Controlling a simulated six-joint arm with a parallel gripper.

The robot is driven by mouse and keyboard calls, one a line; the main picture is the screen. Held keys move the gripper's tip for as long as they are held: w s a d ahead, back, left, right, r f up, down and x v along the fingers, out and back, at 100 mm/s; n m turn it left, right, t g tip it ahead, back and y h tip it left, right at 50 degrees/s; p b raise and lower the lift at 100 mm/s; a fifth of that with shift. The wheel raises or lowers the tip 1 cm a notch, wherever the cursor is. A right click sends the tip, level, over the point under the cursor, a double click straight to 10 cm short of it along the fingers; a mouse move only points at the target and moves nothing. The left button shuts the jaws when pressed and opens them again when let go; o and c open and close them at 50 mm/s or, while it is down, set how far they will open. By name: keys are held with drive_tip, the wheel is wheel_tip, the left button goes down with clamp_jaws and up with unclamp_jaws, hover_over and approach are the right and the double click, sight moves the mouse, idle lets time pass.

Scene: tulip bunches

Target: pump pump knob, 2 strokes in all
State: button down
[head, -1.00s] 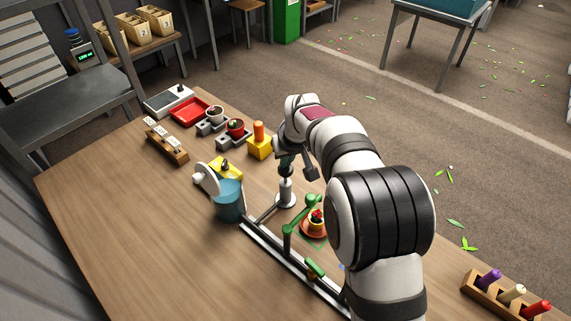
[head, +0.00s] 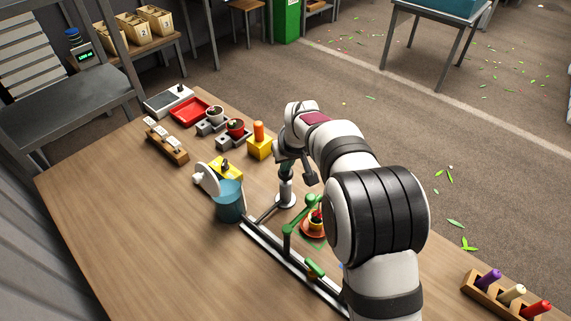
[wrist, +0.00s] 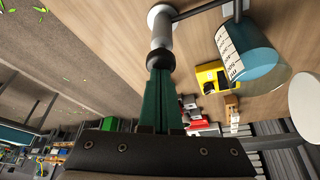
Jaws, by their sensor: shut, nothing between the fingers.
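The pump is a pale upright cylinder (head: 285,192) on a round white base, near the middle of the table. Its dark pump knob (wrist: 160,59) shows at the top of the cylinder in the wrist view. My gripper (head: 287,172) is directly above the pump, pointing down. In the wrist view its green fingers (wrist: 160,72) are shut together with nothing between them. Their tips are at the knob and appear to touch it, though a small gap cannot be ruled out. In the head view the knob is mostly hidden by the gripper.
A teal beaker (head: 229,203) with a scale stands left of the pump, beside a yellow block (head: 226,169). A rail (head: 290,266) runs in front. The table's left part is clear.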

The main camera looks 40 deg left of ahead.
drive_tip(key=shift+r, duration=2.95)
